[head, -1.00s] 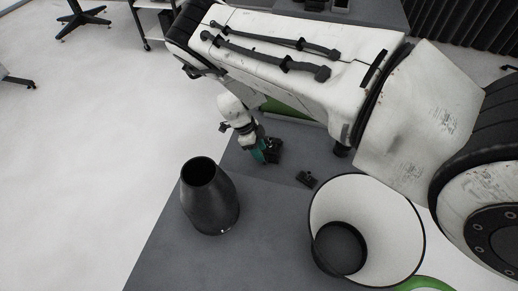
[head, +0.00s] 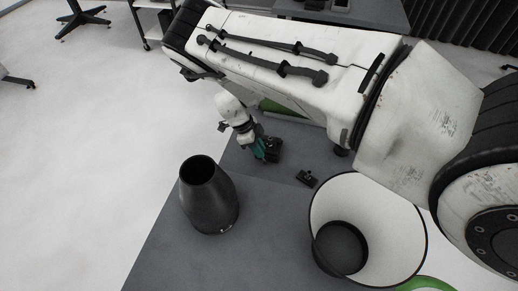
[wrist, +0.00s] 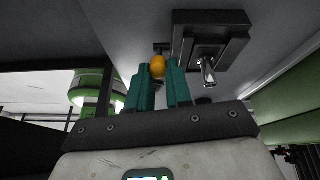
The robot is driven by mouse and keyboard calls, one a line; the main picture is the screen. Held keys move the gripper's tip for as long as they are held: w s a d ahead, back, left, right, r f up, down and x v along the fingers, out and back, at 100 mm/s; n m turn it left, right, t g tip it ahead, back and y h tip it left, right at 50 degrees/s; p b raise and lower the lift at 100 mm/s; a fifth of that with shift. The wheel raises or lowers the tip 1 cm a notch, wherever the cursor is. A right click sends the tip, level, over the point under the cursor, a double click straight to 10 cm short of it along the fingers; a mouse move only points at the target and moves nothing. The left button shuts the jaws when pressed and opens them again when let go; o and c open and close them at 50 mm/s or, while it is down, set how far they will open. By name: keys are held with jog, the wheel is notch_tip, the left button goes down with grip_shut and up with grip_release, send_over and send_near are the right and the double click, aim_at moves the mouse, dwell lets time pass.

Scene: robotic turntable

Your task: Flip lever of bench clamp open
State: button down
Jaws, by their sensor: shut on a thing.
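In the wrist view, the bench clamp is a dark block (wrist: 222,28) with a metal rod (wrist: 208,72) on its front side. An orange lever knob (wrist: 158,66) is beside the block, to its left. My gripper (wrist: 157,74) has two teal fingers, shut on the orange knob from both sides. In the head view, my gripper (head: 262,150) is at the dark clamp (head: 274,149) on the grey table. My fingers hide most of the lever, and its angle is hard to tell.
On the grey table (head: 180,262) are a black tapered vessel (head: 209,205), a white cone (head: 395,215) with a dark cup (head: 341,250) in it, and a small dark part (head: 307,178). A green and white object (wrist: 90,85) shows left in the wrist view. The table's front left is clear.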

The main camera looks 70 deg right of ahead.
jog(key=shift+w+a+f+g+b, duration=0.15)
jog(key=shift+w+f+g+b, duration=0.25)
jog(key=shift+b, duration=0.35)
jog(key=shift+r, duration=0.2)
jog(key=shift+w, duration=0.1)
jog(key=c, duration=1)
grip_release()
jog(key=shift+c, duration=0.2)
jog(key=v, duration=1)
jog(key=shift+w+r, duration=0.25)
jog(key=shift+w, duration=0.1)
jog(key=shift+a+r, duration=0.1)
